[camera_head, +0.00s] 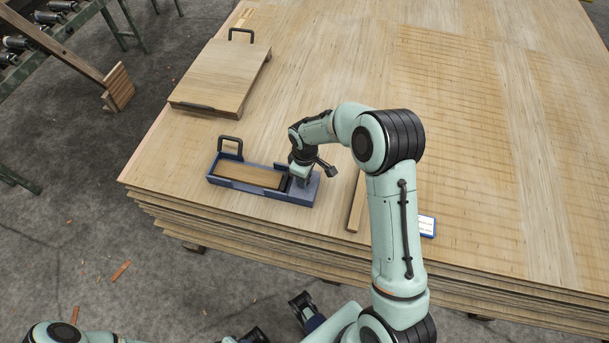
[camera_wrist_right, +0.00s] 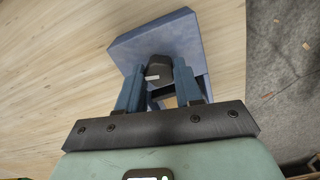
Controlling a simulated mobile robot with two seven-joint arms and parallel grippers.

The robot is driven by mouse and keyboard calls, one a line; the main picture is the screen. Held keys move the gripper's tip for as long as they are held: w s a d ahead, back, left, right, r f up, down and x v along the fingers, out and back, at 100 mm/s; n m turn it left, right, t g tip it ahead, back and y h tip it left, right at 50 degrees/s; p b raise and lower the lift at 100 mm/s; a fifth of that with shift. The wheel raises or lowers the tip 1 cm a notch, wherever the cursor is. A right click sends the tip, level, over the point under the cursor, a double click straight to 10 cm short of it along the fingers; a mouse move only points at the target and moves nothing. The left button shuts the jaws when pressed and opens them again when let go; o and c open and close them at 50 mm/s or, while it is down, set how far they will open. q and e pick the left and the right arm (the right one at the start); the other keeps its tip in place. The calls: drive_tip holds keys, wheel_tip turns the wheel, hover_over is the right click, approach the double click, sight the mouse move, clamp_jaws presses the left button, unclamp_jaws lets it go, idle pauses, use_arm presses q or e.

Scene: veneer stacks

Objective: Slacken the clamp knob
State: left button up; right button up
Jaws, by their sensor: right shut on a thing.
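The blue clamp fixture (camera_head: 255,187) lies on the veneer stack and holds a wooden block (camera_head: 248,176) in its trough. My right gripper (camera_head: 299,181) points down at the fixture's right end. In the right wrist view its two blue fingers (camera_wrist_right: 158,76) are shut on the dark clamp knob (camera_wrist_right: 157,66), one on each side. The fixture's blue end (camera_wrist_right: 170,38) shows behind the knob. In the head view the gripper and wrist mostly hide the knob. My left gripper (camera_head: 303,307) is partly visible at the bottom edge, away from the stack; its jaw opening is unclear.
The veneer stack (camera_head: 460,150) fills the right. A wooden board with black handle (camera_head: 222,75) lies behind the fixture. A wooden strip (camera_head: 356,205) and a blue-edged card (camera_head: 427,226) lie right of it. The stack's front edge is close to the fixture.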

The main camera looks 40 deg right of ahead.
drive_tip(key=n+p, duration=0.1)
drive_tip(key=n, duration=0.4)
drive_tip(key=shift+n, duration=0.3)
drive_tip(key=n+p, duration=0.1)
drive_tip(key=n, duration=0.4)
drive_tip(key=shift+r+p, duration=0.1)
drive_tip(key=shift+p, duration=0.2)
drive_tip(key=n+p, duration=0.2)
drive_tip(key=n, duration=0.3)
drive_tip(key=shift+n, duration=0.4)
use_arm(q)
drive_tip(key=w+r+p, duration=0.2)
drive_tip(key=w+r, duration=0.2)
drive_tip(key=r, duration=0.4)
drive_tip(key=shift+t, duration=0.3)
use_arm(e)
drive_tip(key=shift+n, duration=2)
use_arm(q)
drive_tip(key=shift+r, duration=0.1)
use_arm(e)
drive_tip(key=o, duration=1)
drive_tip(key=shift+o, duration=0.2)
use_arm(q)
drive_tip(key=shift+p, duration=0.3)
